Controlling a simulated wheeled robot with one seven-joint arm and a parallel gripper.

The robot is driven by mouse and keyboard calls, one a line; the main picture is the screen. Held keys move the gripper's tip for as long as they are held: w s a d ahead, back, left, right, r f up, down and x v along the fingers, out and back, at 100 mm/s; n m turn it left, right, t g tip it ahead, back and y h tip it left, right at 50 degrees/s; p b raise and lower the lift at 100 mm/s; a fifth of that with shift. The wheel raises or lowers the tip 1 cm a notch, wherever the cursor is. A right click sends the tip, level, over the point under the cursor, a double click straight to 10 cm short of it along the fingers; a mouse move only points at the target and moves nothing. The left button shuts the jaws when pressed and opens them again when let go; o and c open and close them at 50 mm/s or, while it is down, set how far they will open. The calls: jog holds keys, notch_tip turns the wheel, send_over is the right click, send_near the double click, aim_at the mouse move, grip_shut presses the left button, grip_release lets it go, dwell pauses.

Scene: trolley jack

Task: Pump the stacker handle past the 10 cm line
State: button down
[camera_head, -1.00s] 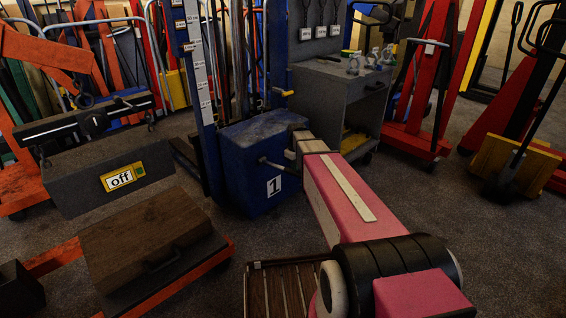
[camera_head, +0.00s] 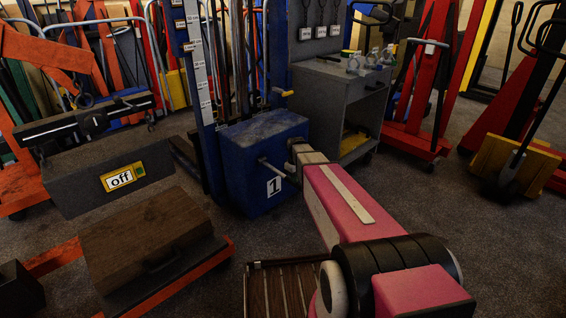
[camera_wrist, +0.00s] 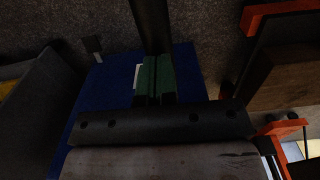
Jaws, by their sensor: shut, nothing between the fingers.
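The stacker (camera_head: 252,140) is a blue box with a "1" plate, below a blue mast with a white marked scale (camera_head: 200,80). A short grey pump handle (camera_head: 272,168) sticks out of its front and slopes down toward my gripper. In the head view my arm covers most of my gripper, right beside the handle's outer end. In the wrist view my gripper (camera_wrist: 153,68) has its green fingers together and empty, over the blue box (camera_wrist: 95,110). A dark bar (camera_wrist: 150,25) runs beyond the fingertips; I cannot tell whether they touch it.
A grey cabinet (camera_head: 340,100) stands right of the stacker. A grey "off" box (camera_head: 85,185) and a brown case (camera_head: 145,245) on an orange frame lie to the left. Red stackers (camera_head: 415,125) stand at the right. Carpet is free at right front.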

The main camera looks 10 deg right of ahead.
jog(key=shift+w+f, duration=0.1)
jog(key=shift+f, duration=0.2)
notch_tip(320, 180, up, 13)
jog(key=shift+f, duration=0.2)
dwell(0.5)
dwell(1.2)
jog(key=shift+f, duration=6.3)
notch_tip(320, 180, up, 13)
jog(key=shift+f, duration=0.35)
